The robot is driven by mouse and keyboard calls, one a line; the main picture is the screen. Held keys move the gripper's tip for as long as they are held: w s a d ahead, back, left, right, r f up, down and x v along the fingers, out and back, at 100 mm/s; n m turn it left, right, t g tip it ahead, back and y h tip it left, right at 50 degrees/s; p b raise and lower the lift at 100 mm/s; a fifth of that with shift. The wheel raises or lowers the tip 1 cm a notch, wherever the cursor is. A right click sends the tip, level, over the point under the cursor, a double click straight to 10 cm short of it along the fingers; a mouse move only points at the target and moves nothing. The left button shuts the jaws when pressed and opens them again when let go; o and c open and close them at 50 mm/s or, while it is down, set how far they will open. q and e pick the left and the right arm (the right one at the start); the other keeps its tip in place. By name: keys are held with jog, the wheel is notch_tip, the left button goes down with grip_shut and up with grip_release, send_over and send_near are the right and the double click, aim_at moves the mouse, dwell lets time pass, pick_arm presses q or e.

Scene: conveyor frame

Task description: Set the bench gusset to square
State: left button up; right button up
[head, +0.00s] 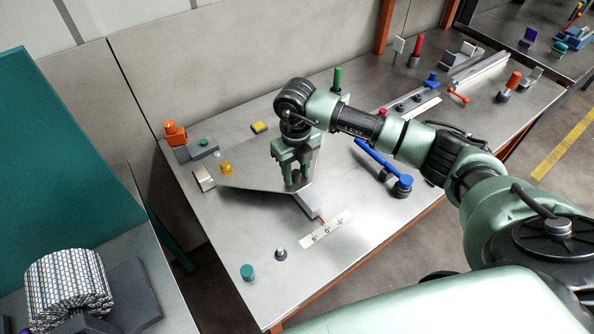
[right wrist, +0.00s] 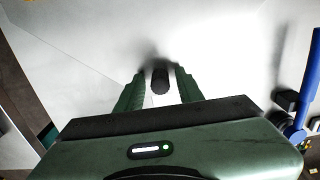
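The gusset (head: 250,172) is a flat grey metal plate lying on the bench; its surface also shows in the right wrist view (right wrist: 90,50). My right gripper (head: 295,183) points down over the plate's right part. In the right wrist view its fingers (right wrist: 159,88) stand apart on either side of a short dark knob (right wrist: 160,80), with narrow gaps visible. A pale block (head: 314,203) is at the plate's near right corner, beside a white scale strip (head: 326,230) with degree marks. My left gripper does not show.
A blue-handled lever (head: 380,160) lies right of the plate. A green-handled peg (head: 337,78) stands behind my arm. An orange-topped clamp (head: 175,133) is at the far left. A teal cylinder (head: 247,272) and small grey knob (head: 281,254) stand near the front; bench around them is clear.

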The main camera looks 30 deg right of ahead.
dwell(0.3)
notch_tip(320, 180, up, 8)
jog(key=shift+f+b, duration=0.1)
jog(key=shift+b, duration=0.8)
